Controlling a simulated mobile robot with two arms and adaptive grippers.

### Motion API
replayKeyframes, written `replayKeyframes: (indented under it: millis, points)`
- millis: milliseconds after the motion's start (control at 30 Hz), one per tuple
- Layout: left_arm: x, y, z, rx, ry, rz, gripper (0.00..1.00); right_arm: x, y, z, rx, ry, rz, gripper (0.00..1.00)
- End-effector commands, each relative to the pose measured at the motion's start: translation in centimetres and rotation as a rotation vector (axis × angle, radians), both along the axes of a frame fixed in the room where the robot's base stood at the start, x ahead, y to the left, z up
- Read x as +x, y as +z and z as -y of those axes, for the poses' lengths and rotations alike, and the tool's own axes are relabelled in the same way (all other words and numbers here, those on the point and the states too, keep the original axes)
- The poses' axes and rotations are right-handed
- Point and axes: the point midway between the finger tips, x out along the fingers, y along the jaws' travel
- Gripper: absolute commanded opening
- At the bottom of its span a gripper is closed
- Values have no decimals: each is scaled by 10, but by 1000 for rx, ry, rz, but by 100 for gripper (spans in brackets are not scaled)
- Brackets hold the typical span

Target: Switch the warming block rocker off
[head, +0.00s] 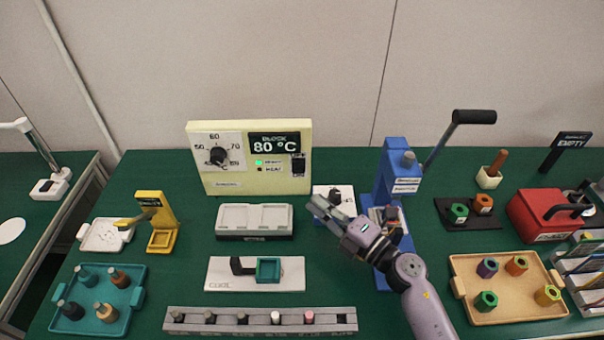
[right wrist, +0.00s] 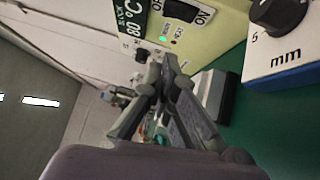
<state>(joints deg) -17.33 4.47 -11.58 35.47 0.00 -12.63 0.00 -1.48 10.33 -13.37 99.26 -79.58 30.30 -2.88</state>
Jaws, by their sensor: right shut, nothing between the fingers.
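The warming block is an upright cream panel (head: 210,175) at the back of the green bench, with a black dial (head: 218,156) and a display (head: 275,146) reading 80 °C. Its black rocker (head: 298,166) is at the panel's right side; which way it is tipped is too small to tell. A green light (head: 258,161) is lit beside it. In the right wrist view the rocker (right wrist: 181,10) shows at the top edge, partly cut off. My right gripper (head: 316,205) is shut and empty, in front of and below the rocker, apart from it. My left gripper is out of view.
A low grey block (head: 254,236) lies before the panel. A small dial box (head: 340,192) and a blue lever press (head: 394,165) stand close to the right gripper. A white COOL plate (head: 222,280) and a grey rack (head: 185,328) lie nearer.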

Motion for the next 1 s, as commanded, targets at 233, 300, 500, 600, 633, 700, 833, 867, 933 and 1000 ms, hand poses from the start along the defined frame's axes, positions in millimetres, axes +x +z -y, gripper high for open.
replayKeyframes:
  millis: [233, 300, 500, 600, 633, 700, 833, 867, 933, 1000]
  points:
    - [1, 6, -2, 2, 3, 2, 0, 39, 7, -40, 4, 1, 0, 0]
    - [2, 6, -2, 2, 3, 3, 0, 50, 7, -41, 1, -1, 1, 0]
    - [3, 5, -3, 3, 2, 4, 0, 73, 9, -41, 1, 1, 0, 0]
    - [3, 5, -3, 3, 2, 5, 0, 78, 10, -41, 1, 2, 0, 0]
    - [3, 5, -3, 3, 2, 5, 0, 78, 10, -41, 1, 2, 0, 0]
    - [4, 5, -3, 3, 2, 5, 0, 79, 10, -41, 0, 2, -1, 0]
    - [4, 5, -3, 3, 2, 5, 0, 79, 10, -40, 1, 1, -1, 0]
    - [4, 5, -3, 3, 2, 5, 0, 79, 10, -40, 1, 1, -1, 0]
    - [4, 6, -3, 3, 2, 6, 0, 79, 10, -40, 1, 1, -1, 0]
    - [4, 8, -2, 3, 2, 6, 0, 79, 11, -40, 0, 1, -3, 0]
